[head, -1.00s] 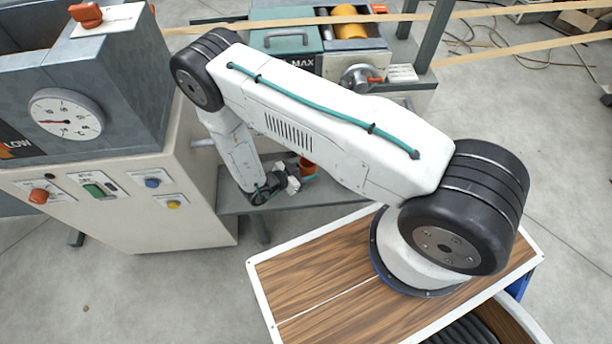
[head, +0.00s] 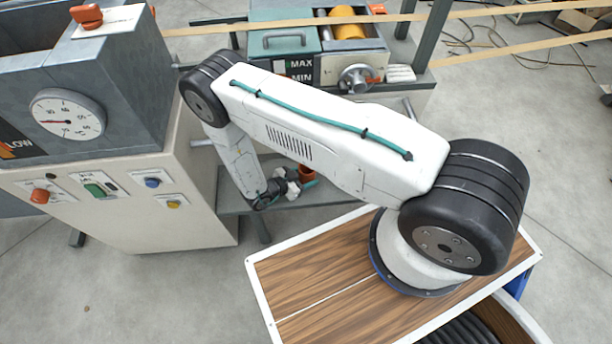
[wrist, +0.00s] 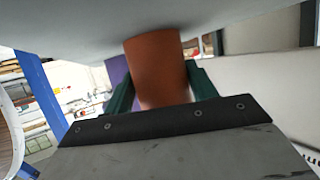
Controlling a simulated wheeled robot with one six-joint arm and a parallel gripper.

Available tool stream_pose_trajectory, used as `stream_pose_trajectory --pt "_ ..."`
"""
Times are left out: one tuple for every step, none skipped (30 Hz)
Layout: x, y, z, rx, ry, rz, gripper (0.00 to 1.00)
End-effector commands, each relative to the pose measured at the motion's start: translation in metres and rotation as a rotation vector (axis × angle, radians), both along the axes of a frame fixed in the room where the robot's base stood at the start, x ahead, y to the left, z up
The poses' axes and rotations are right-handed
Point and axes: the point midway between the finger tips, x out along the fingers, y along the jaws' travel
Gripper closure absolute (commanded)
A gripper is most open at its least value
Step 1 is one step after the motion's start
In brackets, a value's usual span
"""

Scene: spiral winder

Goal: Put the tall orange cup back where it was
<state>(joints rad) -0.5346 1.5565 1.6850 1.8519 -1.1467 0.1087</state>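The orange cup (head: 307,173) shows small in the head view at the grey shelf, partly hidden by my gripper (head: 287,184). In the wrist view the cup (wrist: 158,68) fills the space between the two dark green fingers of my gripper (wrist: 160,85). One finger lies along each side of it with no clear gap, so the gripper looks shut on it. The cup's far end meets the edge of a broad grey surface across the top of the wrist view. Whether the cup touches that surface or is just clear of it I cannot tell.
A grey shelf (head: 235,201) lies below the machine with the MAX/MIN box (head: 300,65). A cabinet with a dial (head: 67,114) and buttons stands close on the left. A purple thing (wrist: 117,70) shows behind the cup. Tan bands (head: 520,57) cross the back.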

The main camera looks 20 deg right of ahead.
Motion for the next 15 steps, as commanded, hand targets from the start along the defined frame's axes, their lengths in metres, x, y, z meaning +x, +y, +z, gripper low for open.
stream_pose_trajectory --pt "-0.003 -0.001 -0.009 0.009 0.005 0.001 0.28" --pt "-0.003 -0.001 -0.009 0.009 0.005 0.001 0.28" --pt "-0.003 -0.001 -0.009 0.009 0.005 0.001 0.28" --pt "-0.003 -0.001 -0.009 0.009 0.005 0.001 0.28" --pt "-0.003 -0.001 -0.009 0.009 0.005 0.001 0.28" --pt "-0.003 -0.001 -0.009 0.009 0.005 0.001 0.28" --pt "-0.003 -0.001 -0.009 0.009 0.005 0.001 0.28" --pt "-0.003 -0.001 -0.009 0.009 0.004 0.002 0.28" --pt "-0.002 -0.001 -0.009 0.009 0.004 0.002 0.28" --pt "-0.002 -0.001 -0.008 0.009 0.004 0.002 0.28" --pt "-0.002 -0.001 -0.007 0.009 0.004 0.002 0.28" --pt "-0.002 0.000 -0.004 0.009 0.004 0.002 0.28" --pt "-0.002 0.000 -0.001 0.009 0.004 0.002 0.28" --pt "-0.002 0.000 0.002 0.009 0.004 0.002 0.28" --pt "-0.003 0.003 0.006 0.008 0.003 0.004 0.28"
